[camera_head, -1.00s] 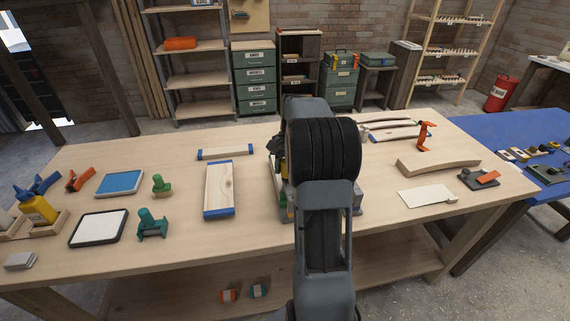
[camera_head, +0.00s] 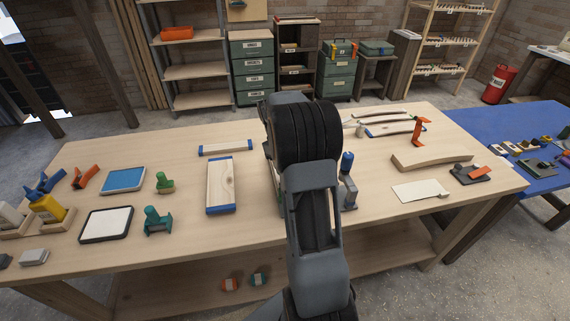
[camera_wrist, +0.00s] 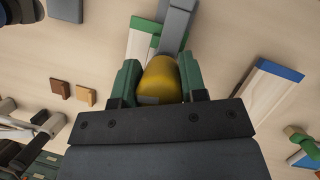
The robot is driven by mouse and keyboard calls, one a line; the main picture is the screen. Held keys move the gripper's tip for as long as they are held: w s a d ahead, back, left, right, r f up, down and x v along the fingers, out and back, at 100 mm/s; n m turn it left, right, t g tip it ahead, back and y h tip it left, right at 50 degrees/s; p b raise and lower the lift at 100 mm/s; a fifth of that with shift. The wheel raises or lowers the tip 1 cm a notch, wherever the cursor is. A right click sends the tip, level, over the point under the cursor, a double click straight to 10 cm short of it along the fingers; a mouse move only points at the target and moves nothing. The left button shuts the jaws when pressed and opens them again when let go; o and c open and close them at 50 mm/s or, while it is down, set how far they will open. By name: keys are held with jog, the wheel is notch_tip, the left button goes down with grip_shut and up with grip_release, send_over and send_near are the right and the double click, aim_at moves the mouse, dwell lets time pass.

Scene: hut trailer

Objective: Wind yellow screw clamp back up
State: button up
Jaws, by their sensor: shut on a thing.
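The yellow screw clamp's rounded yellow handle (camera_wrist: 158,78) shows in the wrist view. My gripper (camera_wrist: 161,84) is shut on it, with one green finger on each side. A grey bar (camera_wrist: 176,24) runs past the handle, beside a pale wood piece (camera_wrist: 140,46) with a green edge. In the head view my arm hides the yellow clamp and the gripper. How far the screw is wound cannot be told.
A blue-topped grey clamp (camera_head: 348,190) stands just right of my arm on the bench. A blue-ended board (camera_head: 220,187) lies to the left, with another blue-ended strip (camera_head: 225,149) behind it. A curved wood piece (camera_head: 430,160) lies to the right.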

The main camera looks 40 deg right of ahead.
jog(key=n+h, duration=0.1)
jog(key=n, duration=0.2)
jog(key=n+h+p, duration=0.1)
jog(key=n, duration=0.2)
jog(key=shift+d+n+t, duration=0.1)
jog(key=shift+n+t, duration=0.2)
jog(key=shift+t, duration=0.1)
jog(key=n+h, duration=0.1)
jog(key=n, duration=0.1)
jog(key=n+t+h+p, duration=0.1)
jog(key=n, duration=0.2)
jog(key=shift+w+d, duration=0.1)
jog(key=shift+n+t, duration=0.3)
jog(key=o, duration=0.9)
jog(key=shift+o, duration=0.2)
jog(key=shift+r, duration=0.1)
jog(key=b+v, duration=0.1)
jog(key=v, duration=1.2)
jog(key=shift+r, duration=0.25)
jog(key=shift+w, duration=0.15)
